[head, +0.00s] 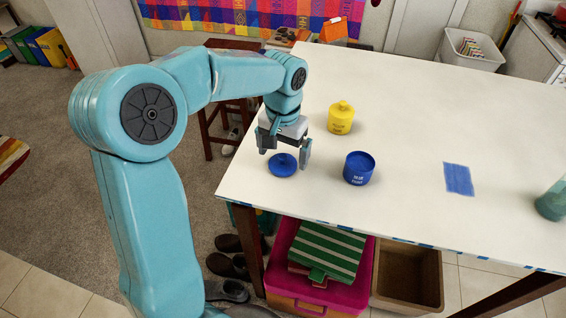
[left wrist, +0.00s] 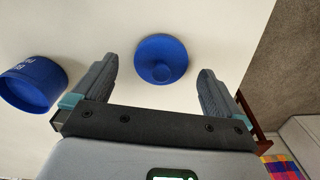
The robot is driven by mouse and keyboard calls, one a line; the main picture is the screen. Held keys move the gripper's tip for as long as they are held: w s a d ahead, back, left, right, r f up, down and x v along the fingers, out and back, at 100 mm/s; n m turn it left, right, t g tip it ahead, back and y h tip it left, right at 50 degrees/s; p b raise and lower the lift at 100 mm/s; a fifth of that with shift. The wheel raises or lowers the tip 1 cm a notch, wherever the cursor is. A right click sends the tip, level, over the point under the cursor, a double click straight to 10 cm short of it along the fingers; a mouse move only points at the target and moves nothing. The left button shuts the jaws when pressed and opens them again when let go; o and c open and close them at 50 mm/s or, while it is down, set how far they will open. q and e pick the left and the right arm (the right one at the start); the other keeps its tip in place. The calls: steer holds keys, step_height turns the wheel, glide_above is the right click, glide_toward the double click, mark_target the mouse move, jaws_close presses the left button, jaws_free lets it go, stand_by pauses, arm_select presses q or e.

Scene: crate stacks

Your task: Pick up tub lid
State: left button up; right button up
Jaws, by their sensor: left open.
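The blue tub lid (head: 283,165) is a round disc with a knob, lying on the white table near its left edge. My left gripper (head: 283,160) is open just above it, with one finger at each side in the head view. In the left wrist view the lid (left wrist: 161,59) lies beyond and between the two open fingers (left wrist: 155,75), untouched as far as I can see. A blue tub without a lid (head: 359,168) stands to the right of the lid; it also shows at the left of the left wrist view (left wrist: 33,84). My right gripper is not in view.
A yellow lidded tub (head: 341,118) stands behind the blue tub. A blue cloth patch (head: 458,179) lies flat on the table (head: 410,100), and a teal object (head: 552,202) is at the right edge. The table between them is clear.

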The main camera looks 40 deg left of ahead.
mark_target(283, 162)
arm_select(q)
steer(key=f, duration=0.2)
steer(key=shift+w+a+f, duration=0.15)
steer(key=shift+a+f, duration=0.05)
steer(key=shift+f, duration=0.15)
steer(key=shift+d, duration=0.1)
steer(key=c, duration=1.1)
steer(key=shift+r, duration=0.1)
